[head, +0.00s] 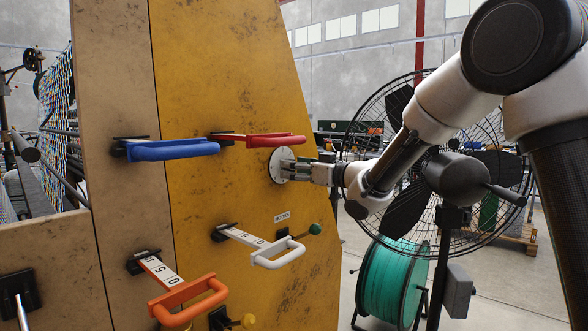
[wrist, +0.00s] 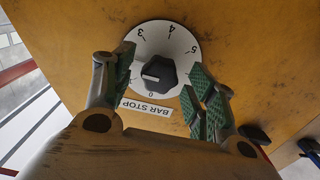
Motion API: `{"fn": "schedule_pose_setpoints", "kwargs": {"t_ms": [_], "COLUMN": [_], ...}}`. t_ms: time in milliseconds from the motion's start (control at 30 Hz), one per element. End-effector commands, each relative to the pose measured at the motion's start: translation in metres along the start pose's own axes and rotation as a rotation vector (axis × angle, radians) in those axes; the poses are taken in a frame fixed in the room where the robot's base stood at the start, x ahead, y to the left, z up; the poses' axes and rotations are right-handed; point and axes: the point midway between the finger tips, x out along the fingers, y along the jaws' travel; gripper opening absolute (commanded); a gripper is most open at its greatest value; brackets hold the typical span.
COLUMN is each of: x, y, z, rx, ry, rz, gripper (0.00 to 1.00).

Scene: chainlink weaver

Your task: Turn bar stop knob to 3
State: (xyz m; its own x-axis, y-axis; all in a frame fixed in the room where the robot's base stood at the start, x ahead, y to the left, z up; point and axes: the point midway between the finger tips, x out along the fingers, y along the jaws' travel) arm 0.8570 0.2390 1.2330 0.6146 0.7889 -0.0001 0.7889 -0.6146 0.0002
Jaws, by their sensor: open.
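The bar stop knob (wrist: 159,73) is a dark, faceted knob at the centre of a round white dial (wrist: 160,40) on a yellow panel. In the wrist view the print is upside down; 3, 4, 5 and 0 show. A light mark on the knob points to the picture's left, between 0 and 3. The label "BAR STOP" (wrist: 146,107) sits beside the dial. My gripper (wrist: 161,76) is open, its green-padded fingers on either side of the knob with gaps; the left finger covers part of the dial. In the head view the dial (head: 277,165) faces my gripper (head: 303,171).
A white handle (head: 278,252) and an orange handle (head: 190,300) are below. A large fan (head: 460,180) and a green spool (head: 391,283) stand behind my arm.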

Motion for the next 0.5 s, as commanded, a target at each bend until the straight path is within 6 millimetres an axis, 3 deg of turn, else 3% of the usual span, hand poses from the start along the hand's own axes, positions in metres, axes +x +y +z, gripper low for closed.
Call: {"fn": "schedule_pose_setpoints", "kwargs": {"t_ms": [367, 500], "x": [0.0098, 0.0096], "y": [0.0, 0.0], "z": [0.0001, 0.0], "rx": [0.0, 0.0], "ry": [0.0, 0.0], "rz": [0.001, 0.001], "gripper": [0.56, 0.33]}}
